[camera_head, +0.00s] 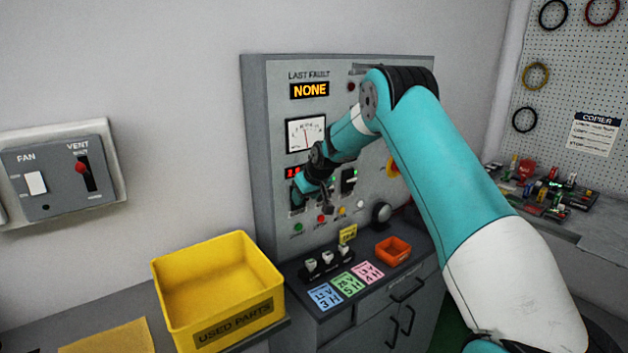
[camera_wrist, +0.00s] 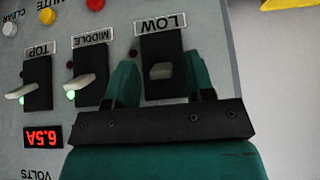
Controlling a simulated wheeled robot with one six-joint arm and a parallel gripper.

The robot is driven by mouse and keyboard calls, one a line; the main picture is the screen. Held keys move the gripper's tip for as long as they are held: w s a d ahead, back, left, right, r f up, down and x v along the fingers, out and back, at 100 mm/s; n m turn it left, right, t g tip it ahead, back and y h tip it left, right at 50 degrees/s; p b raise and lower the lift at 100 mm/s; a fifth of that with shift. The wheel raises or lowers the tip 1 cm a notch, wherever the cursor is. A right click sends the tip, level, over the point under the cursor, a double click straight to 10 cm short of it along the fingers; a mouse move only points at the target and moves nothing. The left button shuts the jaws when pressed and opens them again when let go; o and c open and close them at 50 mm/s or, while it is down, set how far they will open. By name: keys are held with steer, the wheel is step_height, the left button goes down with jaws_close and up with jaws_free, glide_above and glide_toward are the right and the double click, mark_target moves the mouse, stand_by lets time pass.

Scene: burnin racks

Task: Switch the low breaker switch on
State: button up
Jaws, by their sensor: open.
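The low breaker switch (camera_wrist: 161,71) is a short pale lever on a black plate under the label LOW. The wrist view shows the panel upside down. My gripper (camera_wrist: 159,62) is open, with one teal finger on each side of the low breaker plate. The lever stands between the fingers; I cannot tell if they touch it. In the head view my gripper (camera_head: 302,188) is at the panel's lower left and mostly covers this switch.
The middle breaker (camera_wrist: 90,82) and top breaker (camera_wrist: 36,84) are close beside it, each with a green lamp lit. A red display (camera_wrist: 42,137) reads 6.5A. Below the panel are a yellow used-parts bin (camera_head: 215,290), an orange tray (camera_head: 393,251) and colored cards (camera_head: 346,284).

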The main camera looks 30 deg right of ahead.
steer(key=b+v, duration=0.4)
steer(key=v, duration=1.2)
steer(key=shift+b, duration=0.3)
steer(key=shift+s+r, duration=0.1)
steer(key=s+a+n+g+y, duration=0.1)
steer(key=s+a+n, duration=0.1)
steer(key=s+a, duration=0.55)
steer(key=s+a+n+g+y, duration=0.15)
steer(key=s+a, duration=0.35)
steer(key=a, duration=0.6)
steer(key=s+a+f+n+g, duration=0.1)
steer(key=s+a, duration=0.4)
steer(key=s, duration=0.7)
steer(key=s+a+f+n+g+y, duration=0.1)
steer(key=s+a, duration=0.5)
steer(key=s, duration=0.6)
step_height(320, 180, down, 3)
steer(key=shift+s+r+n+g, duration=0.2)
steer(key=shift+n+g, duration=0.35)
steer(key=shift+g, duration=0.5)
steer(key=shift+a+y, duration=0.15)
steer(key=shift+y, duration=0.1)
